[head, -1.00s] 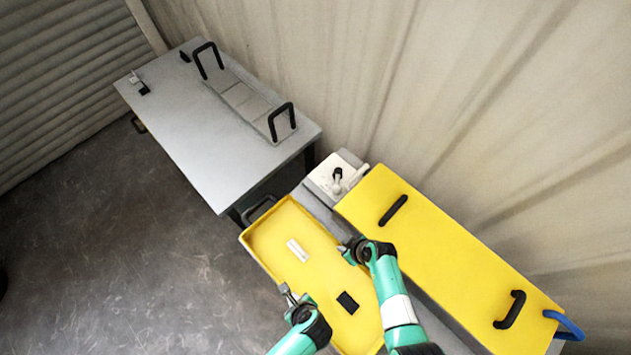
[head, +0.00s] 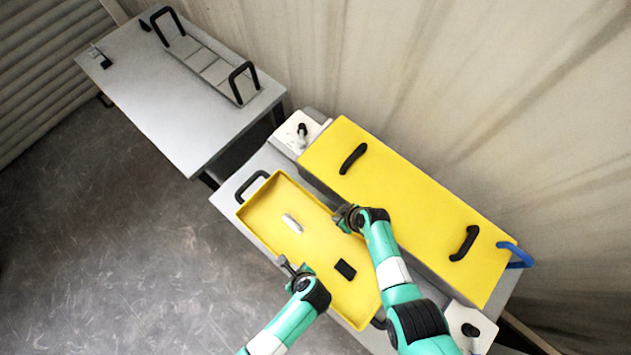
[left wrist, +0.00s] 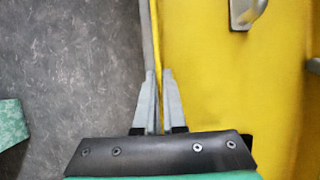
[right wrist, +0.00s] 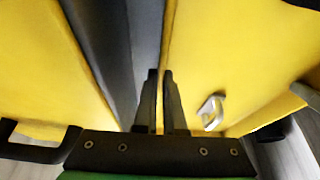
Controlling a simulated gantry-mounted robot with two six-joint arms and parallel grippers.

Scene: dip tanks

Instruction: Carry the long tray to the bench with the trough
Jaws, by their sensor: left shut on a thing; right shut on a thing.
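The long yellow tray (head: 275,210) has low walls and a black handle (head: 252,187) at its far-left end. A small white piece (head: 292,224) and a black piece (head: 345,270) are inside it. My left gripper (head: 287,265) is shut on the tray's near long rim, which also shows in the left wrist view (left wrist: 157,60). My right gripper (head: 344,216) is shut on the opposite long rim, beside the yellow box. I cannot tell whether the tray rests on the grey surface under it or hangs just above.
A long yellow box (head: 400,200) with black handles lies close along the tray's right side. A blue handle (head: 518,256) sticks out at its far right end. White fixtures (head: 298,132) stand at its ends. Open floor (head: 90,250) lies left; a curtained wall runs behind.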

